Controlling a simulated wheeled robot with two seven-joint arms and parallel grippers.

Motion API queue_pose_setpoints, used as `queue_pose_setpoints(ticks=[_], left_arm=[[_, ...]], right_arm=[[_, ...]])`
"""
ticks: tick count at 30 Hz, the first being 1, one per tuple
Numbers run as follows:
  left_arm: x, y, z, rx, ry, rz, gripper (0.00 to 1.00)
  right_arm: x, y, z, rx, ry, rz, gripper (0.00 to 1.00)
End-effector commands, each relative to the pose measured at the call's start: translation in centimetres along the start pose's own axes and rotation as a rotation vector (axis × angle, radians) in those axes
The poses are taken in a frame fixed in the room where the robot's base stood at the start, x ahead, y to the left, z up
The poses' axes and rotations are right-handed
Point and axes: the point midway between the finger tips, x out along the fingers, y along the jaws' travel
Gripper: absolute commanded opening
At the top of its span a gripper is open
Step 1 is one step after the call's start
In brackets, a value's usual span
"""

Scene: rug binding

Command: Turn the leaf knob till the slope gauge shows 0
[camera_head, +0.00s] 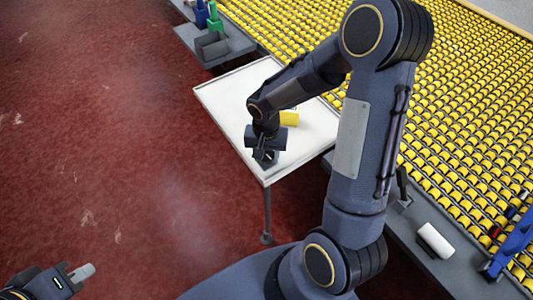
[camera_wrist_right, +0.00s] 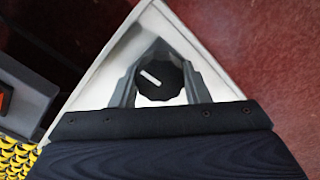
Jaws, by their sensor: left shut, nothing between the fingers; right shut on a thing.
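The leaf (camera_head: 222,97) is a pale flat panel with a leg below its near corner. My right gripper (camera_head: 265,158) is at that near corner in the head view. In the right wrist view, its fingers (camera_wrist_right: 158,92) are shut on the leaf knob (camera_wrist_right: 158,78), a black faceted knob with a white pointer line slanting to the upper left. A yellow thing (camera_head: 289,119) sits on the leaf behind my right arm; I cannot tell whether it is the slope gauge, and no reading shows. My left gripper (camera_head: 84,272) is shut and empty at lower left, far from the leaf.
A bed of yellow rollers (camera_head: 465,110) runs along the right. Its grey side ledge (camera_head: 418,222) holds a white cylinder (camera_head: 435,240). A blue part (camera_head: 515,245) stands at far right. A grey shelf (camera_head: 235,45) carries green and blue items at top. Red floor is open on the left.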

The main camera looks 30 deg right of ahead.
Motion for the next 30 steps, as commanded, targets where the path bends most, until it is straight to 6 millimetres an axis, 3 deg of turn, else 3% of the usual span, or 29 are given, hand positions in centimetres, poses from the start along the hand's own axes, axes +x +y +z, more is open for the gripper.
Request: queue_pose_setpoints(ticks=[30], left_arm=[[1.4,-0.7,0.7,0.0,0.0,0.0,0.0]], right_arm=[[0.1,0.0,0.1,-0.905,-0.001,0.01,0.2]])
